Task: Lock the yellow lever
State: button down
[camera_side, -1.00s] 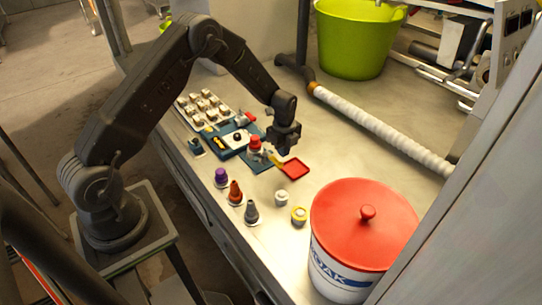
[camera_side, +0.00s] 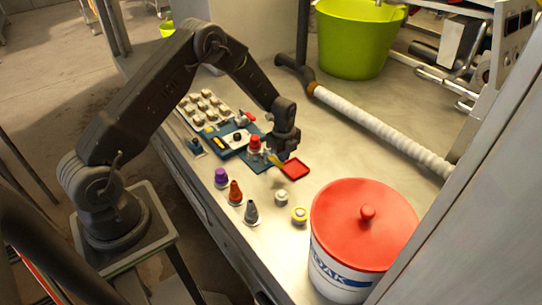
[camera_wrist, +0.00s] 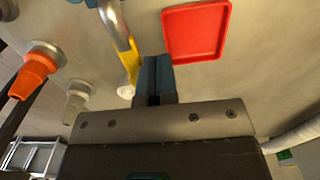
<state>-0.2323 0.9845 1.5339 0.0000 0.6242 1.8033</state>
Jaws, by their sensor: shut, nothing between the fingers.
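The yellow lever (camera_side: 274,159) sticks out from the corner of the blue base plate (camera_side: 259,164), beside a red-topped part (camera_side: 255,142). In the wrist view, the lever (camera_wrist: 130,62) is a metal bar with a yellow sleeve and a pale rounded end. My gripper (camera_side: 281,156) points down close by the lever, partly covering it in the side view. In the wrist view, my gripper's fingers (camera_wrist: 155,64) are together and empty, just right of the yellow sleeve. I cannot tell whether they touch it.
A red square tray (camera_side: 295,169) lies right of my gripper. Purple (camera_side: 221,177), orange (camera_side: 235,192) and grey (camera_side: 251,212) cones stand toward the bench's front edge. A big red-lidded bucket (camera_side: 362,235) stands at the right. A white ribbed hose (camera_side: 385,135) crosses the bench behind.

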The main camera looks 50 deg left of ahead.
aim_at(276, 162)
dwell(0.3)
jog(key=shift+s+d, duration=0.2)
jog(key=shift+s, duration=1.25)
jog(key=shift+s+a+f, duration=0.1)
jog(key=shift+s+a, duration=0.05)
jog(key=shift+s, duration=0.55)
jog(key=shift+s+a, duration=0.15)
jog(key=shift+s, duration=0.5)
jog(key=shift+s+a, duration=0.8)
jog(key=shift+s, duration=0.35)
jog(key=shift+a, duration=0.1)
